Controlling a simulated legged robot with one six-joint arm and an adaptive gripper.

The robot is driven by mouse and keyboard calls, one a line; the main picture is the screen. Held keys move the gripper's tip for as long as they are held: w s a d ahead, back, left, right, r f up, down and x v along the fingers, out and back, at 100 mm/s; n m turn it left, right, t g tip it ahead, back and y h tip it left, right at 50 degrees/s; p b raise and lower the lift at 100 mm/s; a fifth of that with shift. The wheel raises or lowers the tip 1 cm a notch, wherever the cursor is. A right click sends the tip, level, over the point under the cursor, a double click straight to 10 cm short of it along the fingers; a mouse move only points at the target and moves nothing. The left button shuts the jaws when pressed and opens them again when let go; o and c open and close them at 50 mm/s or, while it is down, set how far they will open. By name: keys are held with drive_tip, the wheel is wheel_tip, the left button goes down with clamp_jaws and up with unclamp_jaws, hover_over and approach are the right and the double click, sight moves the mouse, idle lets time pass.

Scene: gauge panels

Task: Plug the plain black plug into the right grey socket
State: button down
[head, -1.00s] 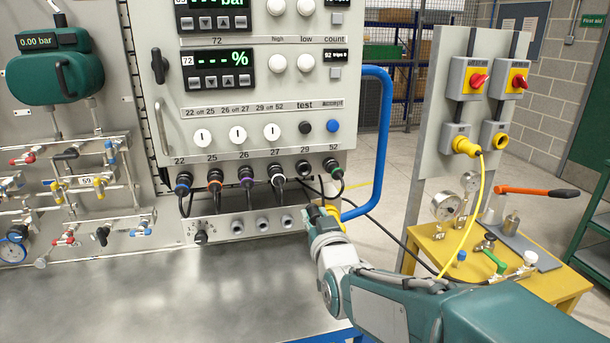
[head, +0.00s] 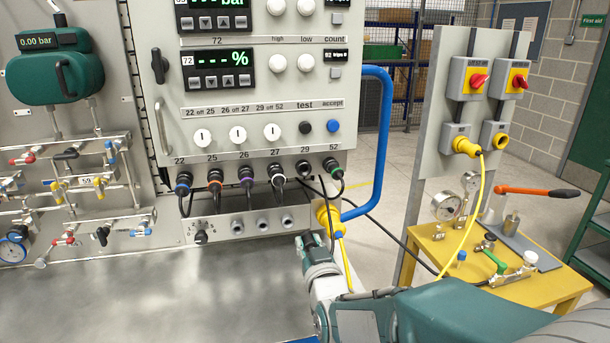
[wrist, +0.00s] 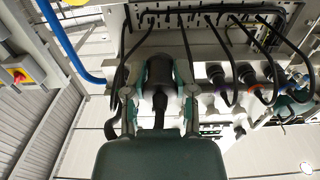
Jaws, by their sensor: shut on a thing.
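My gripper (head: 303,241) is low in front of the panel's lower strip in the head view, just below the right grey socket (head: 287,221). In the wrist view my gripper (wrist: 160,100) has its two fingers on either side of a plain black plug (wrist: 160,76) and is shut on it. In the head view the held plug is too small and covered to make out. The right grey socket looks empty; two more grey sockets, a middle one (head: 262,224) and a left one (head: 237,227), stand beside it. Whether the plug touches a socket cannot be told.
Several ringed black plugs, one being the orange-ringed plug (head: 215,176), sit above the strip with hanging cables. A yellow connector (head: 328,214) and blue rail (head: 377,130) are close at the right. The grey bench top (head: 200,295) is clear.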

drive_tip(key=shift+a+f, duration=0.1)
drive_tip(key=shift+f, duration=0.25)
drive_tip(key=f, duration=0.3)
drive_tip(key=a+f, duration=0.1)
drive_tip(key=f, duration=0.1)
drive_tip(key=shift+s+f, duration=0.15)
drive_tip(key=shift+f, duration=0.15)
drive_tip(key=shift+s+d, duration=0.1)
drive_tip(key=shift+s, duration=0.05)
